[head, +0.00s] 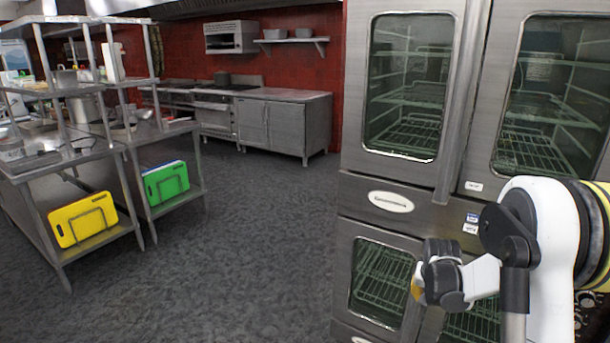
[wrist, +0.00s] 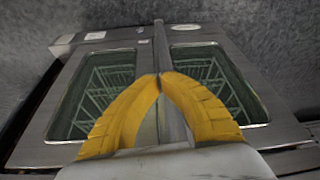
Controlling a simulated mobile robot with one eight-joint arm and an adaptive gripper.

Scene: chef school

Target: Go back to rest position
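My gripper (head: 416,288) is at the lower right of the head view, in front of the lower part of a steel double-stacked oven (head: 455,205). Only a small yellow part of its fingers shows there; my wrist hides the rest. In the wrist view both yellow fingers (wrist: 159,77) curve inward and their tips meet, with nothing seen held between them. Behind them are two glass oven doors (wrist: 205,75) with wire racks inside and a steel bar (wrist: 159,42) between them. I cannot tell whether the fingertips touch the oven.
A steel shelf table (head: 75,160) stands at the left, with a yellow board (head: 83,218) and a green board (head: 166,183) on its lower shelf. Steel counters (head: 285,120) line the red back wall. The grey floor (head: 240,260) between table and oven is clear.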

